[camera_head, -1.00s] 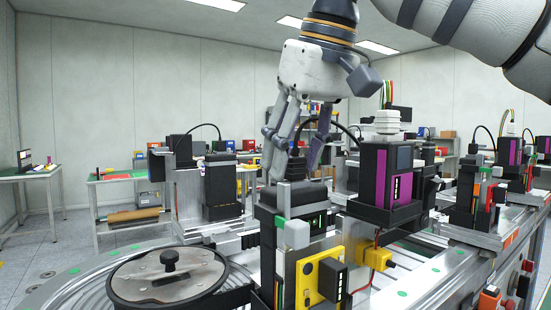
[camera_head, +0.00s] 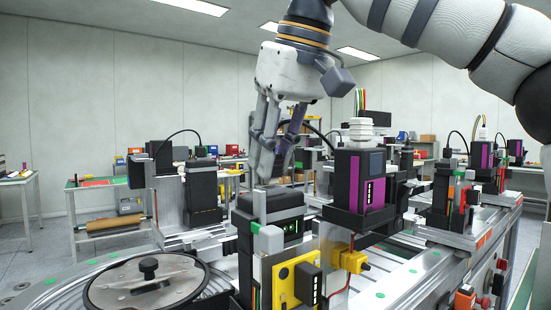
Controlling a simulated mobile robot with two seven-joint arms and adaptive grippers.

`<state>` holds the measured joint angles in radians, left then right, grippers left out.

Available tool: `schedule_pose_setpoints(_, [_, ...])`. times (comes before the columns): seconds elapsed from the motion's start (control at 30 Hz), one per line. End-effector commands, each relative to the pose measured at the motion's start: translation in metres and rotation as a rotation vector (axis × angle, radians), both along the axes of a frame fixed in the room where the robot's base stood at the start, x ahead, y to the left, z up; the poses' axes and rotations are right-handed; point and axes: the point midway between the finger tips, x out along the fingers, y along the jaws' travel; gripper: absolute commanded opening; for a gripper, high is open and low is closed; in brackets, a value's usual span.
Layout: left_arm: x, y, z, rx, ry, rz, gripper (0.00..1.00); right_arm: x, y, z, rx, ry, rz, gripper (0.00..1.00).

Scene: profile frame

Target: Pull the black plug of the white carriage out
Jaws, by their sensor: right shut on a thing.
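My right gripper (camera_head: 267,168) comes down from the top, with its fingers close together above a black module (camera_head: 285,210) with small green lights. It is shut on what seems to be the black plug, which the fingers hide almost wholly. I cannot tell whether the plug is still seated. A black cable arcs just behind the fingers. The white carriage cannot be clearly told apart among the parts under the gripper. My left gripper is not in view.
A round lidded disc (camera_head: 148,283) sits at front left. A yellow block (camera_head: 298,285) is in front of the module. A purple and black unit (camera_head: 358,183) stands close right of the gripper, and a tall black box (camera_head: 202,190) stands left. More units line the rail at right.

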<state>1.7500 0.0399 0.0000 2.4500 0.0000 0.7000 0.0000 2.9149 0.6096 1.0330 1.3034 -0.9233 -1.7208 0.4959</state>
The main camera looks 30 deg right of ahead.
Motion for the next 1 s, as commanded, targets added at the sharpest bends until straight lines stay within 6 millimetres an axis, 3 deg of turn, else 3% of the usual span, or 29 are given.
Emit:
schedule_pose_setpoints(0.53, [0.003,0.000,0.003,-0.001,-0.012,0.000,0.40,0.000,0.000,0.009,0.000,-0.001,-0.001,0.00])
schedule_pose_setpoints(0.8, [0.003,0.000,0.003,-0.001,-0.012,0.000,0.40,0.000,0.000,0.034,0.000,-0.002,-0.002,0.00])
schedule_pose_setpoints(1.0, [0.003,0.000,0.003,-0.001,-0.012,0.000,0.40,0.000,0.000,0.037,0.000,-0.001,-0.001,0.00])
